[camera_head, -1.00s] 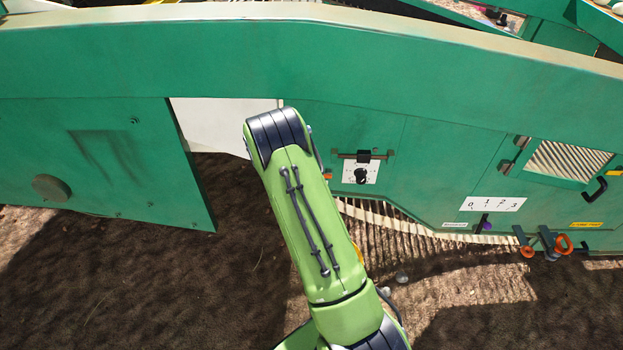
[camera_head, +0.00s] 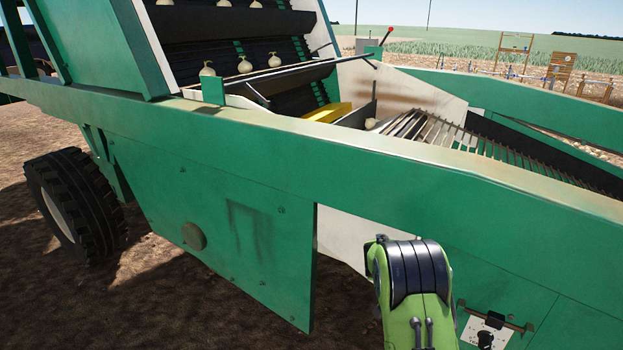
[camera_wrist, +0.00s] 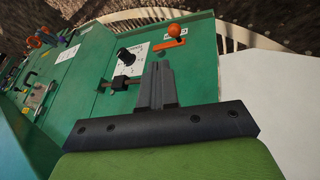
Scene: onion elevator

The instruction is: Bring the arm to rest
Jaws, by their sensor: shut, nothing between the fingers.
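My green arm with its dark joint rises at the lower right of the head view, in front of the green machine side (camera_head: 230,190). My gripper is outside the head view. In the wrist view my gripper (camera_wrist: 158,68) is shut, its grey fingers together and empty. Beyond the fingers is the green panel with a black knob (camera_wrist: 127,54) on a white plate and a dark latch (camera_wrist: 122,86). I cannot tell whether the fingers touch anything.
An orange-tipped lever (camera_wrist: 173,31) is near the panel's edge. In the head view the machine has a large black wheel (camera_head: 75,205) at left and a conveyor with several onions (camera_head: 245,64) above. Bare soil lies below.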

